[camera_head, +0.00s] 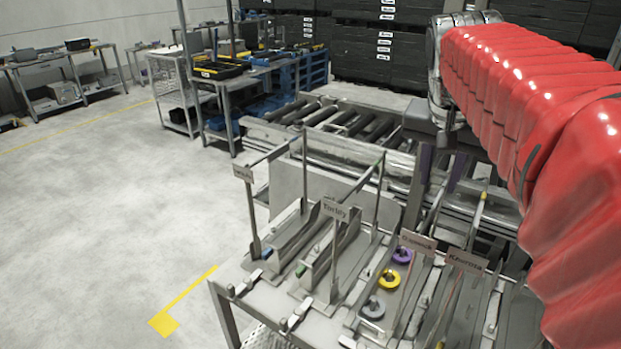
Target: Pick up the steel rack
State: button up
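A steel-topped table (262,295) stands at the front, holding several metal fixtures with rails, upright posts and name signs. My red-sleeved arm reaches in from the right. My gripper (441,168) hangs from its end above the back of the table, with two dark purplish finger-like parts apart from each other. It looks open, and nothing is visibly held between them.
Yellow (389,278), purple (402,256) and grey (372,308) discs lie on the table. A roller conveyor (345,118) runs behind it. Dark stacked crates (380,55) stand at the back. Workbenches (65,62) line the left wall. The grey floor (110,200) on the left is clear.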

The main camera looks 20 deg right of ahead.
aim_at(437, 201)
jog(key=shift+d+f, duration=0.1)
jog(key=shift+d, duration=0.05)
jog(key=shift+d+f, duration=0.1)
jog(key=shift+f, duration=0.15)
jog(key=x, duration=0.7)
jog(key=shift+w+d+f, duration=0.1)
jog(key=shift+d+f, duration=0.05)
jog(key=shift+f, duration=0.25)
jog(key=x, duration=0.5)
jog(key=shift+w+d, duration=0.1)
jog(key=shift+w, duration=0.05)
jog(key=shift+c, duration=0.5)
